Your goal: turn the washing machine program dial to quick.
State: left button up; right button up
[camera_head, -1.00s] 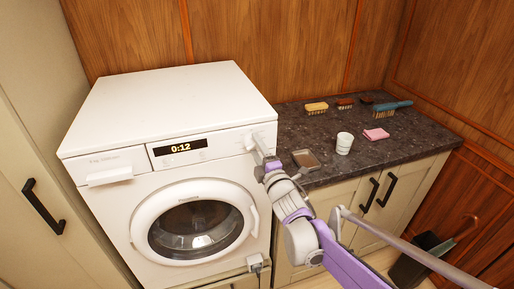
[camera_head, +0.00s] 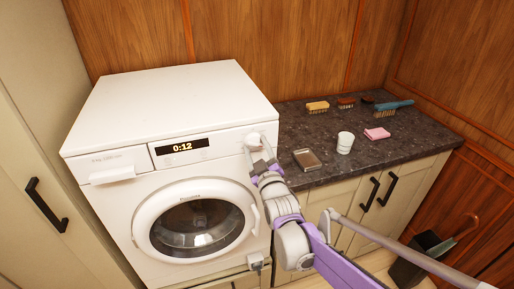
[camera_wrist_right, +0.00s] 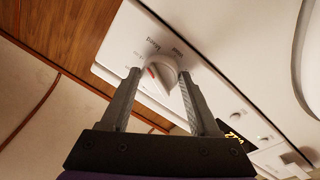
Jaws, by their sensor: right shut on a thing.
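The white washing machine (camera_head: 110,225) stands at the left, with its display (camera_head: 182,146) lit and reading 0:12. Its round program dial (camera_head: 254,139) is at the right end of the front panel. My right gripper (camera_wrist_right: 158,73) is shut on the dial, one dark finger on each side of it. In the right wrist view the dial (camera_wrist_right: 158,82) shows a pale grip bar with a reddish mark. My left gripper is not in view.
Right of the machine is a dark countertop (camera_head: 310,128). It holds a small metal-edged tin (camera_head: 307,159), a white cup (camera_head: 345,143), a pink sponge (camera_head: 377,133) and several brushes at the back. Beige cupboards are below, with a dark bin (camera_head: 422,258) at lower right.

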jog(key=m, duration=0.4)
jog(key=shift+a, duration=0.1)
jog(key=m+h, duration=0.1)
jog(key=m, duration=0.6)
jog(key=m+g, duration=0.1)
jog(key=m, duration=0.2)
jog(key=shift+a+r+m+h, duration=0.15)
jog(key=shift+r+m+h, duration=0.05)
jog(key=shift+m+h, duration=0.1)
jog(key=m+p, duration=0.1)
jog(key=m, duration=0.3)
jog(key=shift+r+g, duration=0.15)
jog(key=shift+g, duration=0.15)
jog(key=shift+m+p, duration=0.75)
jog(key=shift+m, duration=1.15)
jog(key=o, duration=1.4)
